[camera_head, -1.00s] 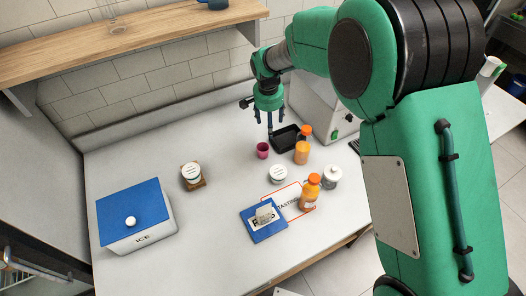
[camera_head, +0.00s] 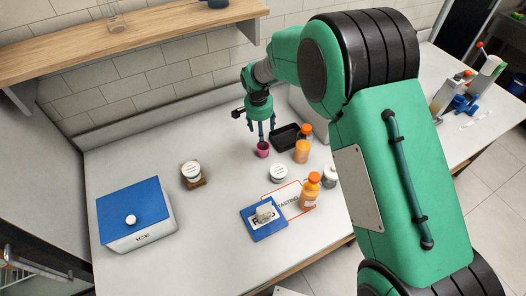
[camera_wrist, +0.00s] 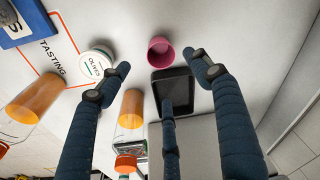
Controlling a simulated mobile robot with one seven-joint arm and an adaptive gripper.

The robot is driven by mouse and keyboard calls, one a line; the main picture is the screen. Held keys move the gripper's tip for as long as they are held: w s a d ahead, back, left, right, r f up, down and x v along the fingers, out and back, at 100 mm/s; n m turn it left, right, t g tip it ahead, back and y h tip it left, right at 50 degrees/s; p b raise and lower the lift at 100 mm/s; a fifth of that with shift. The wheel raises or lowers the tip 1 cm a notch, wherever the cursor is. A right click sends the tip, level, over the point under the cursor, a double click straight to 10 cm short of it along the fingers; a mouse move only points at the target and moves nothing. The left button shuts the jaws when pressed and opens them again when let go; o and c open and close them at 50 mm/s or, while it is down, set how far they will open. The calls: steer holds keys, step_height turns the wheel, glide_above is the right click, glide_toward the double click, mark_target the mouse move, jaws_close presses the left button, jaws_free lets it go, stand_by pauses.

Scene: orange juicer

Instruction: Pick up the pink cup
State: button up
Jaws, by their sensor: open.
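The pink cup (camera_head: 262,150) stands upright on the white counter, just left of a black tray. It also shows in the wrist view (camera_wrist: 160,50), with its open top visible. My gripper (camera_head: 266,136) is directly above the cup with its fingers pointing down. In the wrist view my gripper (camera_wrist: 160,75) has its dark fingers spread wide, with the cup between and beyond the tips. The gripper is open and empty. Whether any finger touches the cup cannot be told.
The black tray (camera_head: 286,137) and orange bottles (camera_head: 302,152) stand close right of the cup. A jar labelled OLIVES (camera_wrist: 97,66) is nearby. A blue-lidded ice box (camera_head: 135,212) and a jar on a wooden block (camera_head: 192,174) stand left. The counter between is clear.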

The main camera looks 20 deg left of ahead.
step_height(320, 180, down, 6)
steer(key=shift+w+b, duration=0.35)
steer(key=shift+f, duration=0.15)
steer(key=shift+w+f+b, duration=0.2)
steer(key=shift+f+b, duration=0.1)
steer(key=shift+f, duration=0.95)
steer(key=shift+w+f+b, duration=0.2)
steer(key=shift+f+b, duration=0.05)
steer(key=shift+f, duration=1)
steer(key=c, duration=0.9)
